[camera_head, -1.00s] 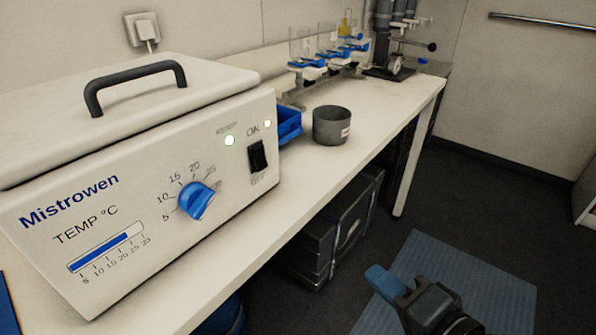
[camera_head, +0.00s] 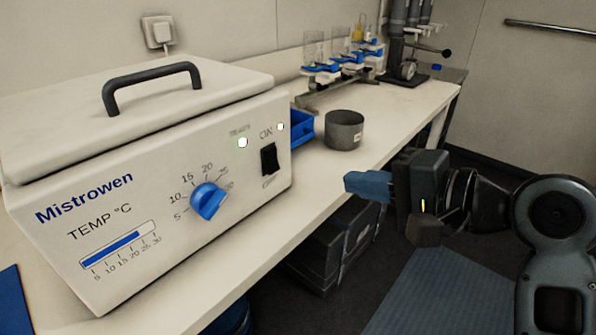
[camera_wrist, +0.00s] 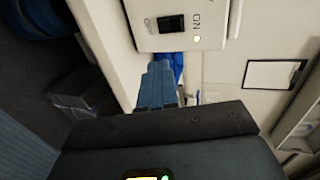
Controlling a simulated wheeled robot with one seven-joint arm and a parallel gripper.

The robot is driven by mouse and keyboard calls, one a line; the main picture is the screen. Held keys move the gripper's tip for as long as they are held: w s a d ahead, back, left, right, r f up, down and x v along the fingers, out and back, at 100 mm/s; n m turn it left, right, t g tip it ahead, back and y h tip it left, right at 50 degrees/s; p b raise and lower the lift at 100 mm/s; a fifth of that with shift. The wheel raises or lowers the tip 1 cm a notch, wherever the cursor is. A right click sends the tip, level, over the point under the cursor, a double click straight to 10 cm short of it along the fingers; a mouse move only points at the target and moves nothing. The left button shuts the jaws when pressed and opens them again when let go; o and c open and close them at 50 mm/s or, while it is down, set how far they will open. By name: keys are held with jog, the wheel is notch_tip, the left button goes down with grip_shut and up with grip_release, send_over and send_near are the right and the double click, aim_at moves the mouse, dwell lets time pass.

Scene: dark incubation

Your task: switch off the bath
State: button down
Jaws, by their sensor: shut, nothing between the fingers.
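The bath is a white box labelled Mistrowen (camera_head: 130,215) on the bench at the left, with a lid and dark handle. Its black rocker switch (camera_head: 269,159) sits at the right of the front panel, below the ON mark. Two small lights beside it glow. The switch also shows at the top of the wrist view (camera_wrist: 170,23). A blue dial (camera_head: 208,200) and a blue level bar are on the same panel. My gripper (camera_head: 350,184) is shut and empty, right of the panel and apart from it, blue fingertips pointing left. The fingers show in the wrist view (camera_wrist: 158,75).
A grey pot (camera_head: 344,131) and a blue tray (camera_head: 302,128) stand on the bench right of the bath. Glassware (camera_head: 335,55) stands farther back. Dark crates (camera_head: 335,245) are under the bench. A blue mat (camera_head: 440,295) lies on the floor.

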aim_at(272, 160)
jog(key=x, duration=1.4)
jog(key=shift+f, duration=0.1)
jog(key=shift+w+a+f+t+y+b, duration=0.15)
jog(key=shift+a+f+t+y+b, duration=0.15)
jog(key=shift+f+b, duration=0.35)
jog(key=shift+d+r, duration=0.1)
jog(key=shift+r, duration=0.45)
jog(key=shift+p, duration=0.3)
jog(key=shift+d, duration=0.1)
